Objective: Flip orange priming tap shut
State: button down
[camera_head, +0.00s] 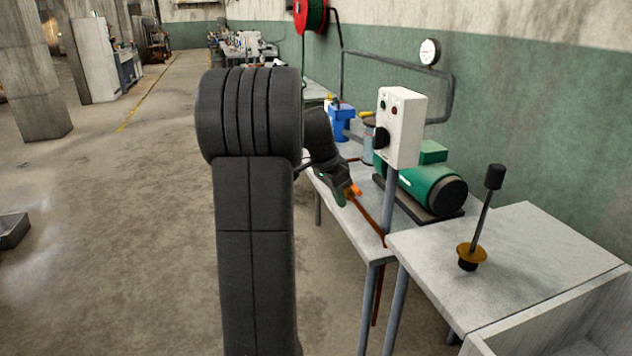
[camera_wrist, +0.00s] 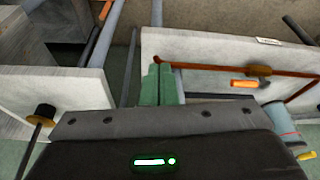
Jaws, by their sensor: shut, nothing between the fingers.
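The orange priming tap handle (camera_wrist: 244,84) shows in the wrist view right of my fingers. It lies beside a brass-coloured fitting (camera_wrist: 259,70) on a copper pipe and points roughly along the pipe. In the head view the orange handle (camera_head: 355,190) shows just right of my gripper's tip. My gripper (camera_wrist: 158,86) has green fingers, shut together and empty. In the head view my gripper (camera_head: 341,198) reaches over the bench, left of the tap. The fingers and the handle look apart in the wrist view. My arm hides part of the bench in the head view.
The copper pipe (camera_wrist: 205,66) runs along the pale bench. A green motor pump (camera_head: 425,187) stands behind, with a white switch box (camera_head: 402,127) on a post. A black lever (camera_head: 482,222) stands on the nearer bench. A yellow handle (camera_wrist: 306,156) shows lower right. Open floor lies left.

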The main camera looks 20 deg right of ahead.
aim_at(354, 188)
jog(key=u, duration=1)
jog(key=i+l+u, duration=0.1)
jog(key=u, duration=0.9)
jog(key=l+u, duration=0.1)
jog(key=u, duration=0.9)
jog(key=l+u, duration=0.15)
jog(key=u, duration=0.8)
jog(key=l+u, duration=0.1)
jog(key=u, duration=0.15)
jog(key=k+l+u, duration=0.1)
jog(key=u, duration=0.15)
jog(key=k+l+z, duration=0.1)
jog(key=z, duration=1.15)
jog(key=k+l+z, duration=0.1)
jog(key=z, duration=0.85)
jog(key=l+z, duration=0.15)
jog(key=z, duration=0.8)
jog(key=l+z, duration=0.15)
jog(key=z, duration=0.8)
jog(key=l+z, duration=0.1)
jog(key=z, duration=0.4)
jog(key=i, duration=0.05)
